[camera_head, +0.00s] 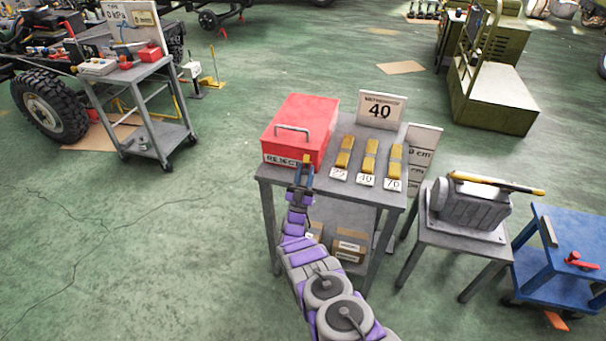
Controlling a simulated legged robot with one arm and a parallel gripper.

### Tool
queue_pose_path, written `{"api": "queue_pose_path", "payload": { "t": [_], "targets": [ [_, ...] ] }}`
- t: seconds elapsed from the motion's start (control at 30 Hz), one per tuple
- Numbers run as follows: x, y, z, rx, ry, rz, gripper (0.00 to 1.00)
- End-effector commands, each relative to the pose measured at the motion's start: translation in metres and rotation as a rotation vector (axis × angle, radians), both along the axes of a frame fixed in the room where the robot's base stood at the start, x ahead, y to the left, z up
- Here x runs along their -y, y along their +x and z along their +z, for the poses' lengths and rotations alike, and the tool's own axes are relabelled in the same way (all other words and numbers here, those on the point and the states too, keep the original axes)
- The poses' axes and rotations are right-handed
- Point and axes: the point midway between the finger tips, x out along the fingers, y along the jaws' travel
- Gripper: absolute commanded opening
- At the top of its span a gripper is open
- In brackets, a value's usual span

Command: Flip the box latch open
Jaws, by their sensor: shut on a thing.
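The red box (314,122) sits at the left of a grey table, its lid closed. It has a grey handle on top and a white "REJECT" label on its front. My gripper (306,165) is at the right part of the box's front face, at the end of my purple and grey arm. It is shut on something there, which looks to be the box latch. The latch itself is hidden behind the fingers.
The grey table (285,177) also bears several yellow pieces (368,160) with number labels and a "40" sign (381,110). Cardboard boxes (348,245) lie on its lower shelf. A stand with a grey machine (468,205) and a blue cart (570,240) are at the right.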

Motion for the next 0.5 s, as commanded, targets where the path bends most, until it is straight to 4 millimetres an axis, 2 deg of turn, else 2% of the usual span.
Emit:
{"api": "queue_pose_path", "payload": {
  "t": [0.33,0.37,0.5],
  "targets": [
    [-0.0043,0.0001,-0.0017,-0.002,-0.001,0.008,0.0],
    [-0.0042,0.0,-0.0017,-0.002,-0.001,0.008,0.34],
    [-0.0036,0.0,-0.0013,-0.002,-0.001,0.007,0.48]
  ]
}}
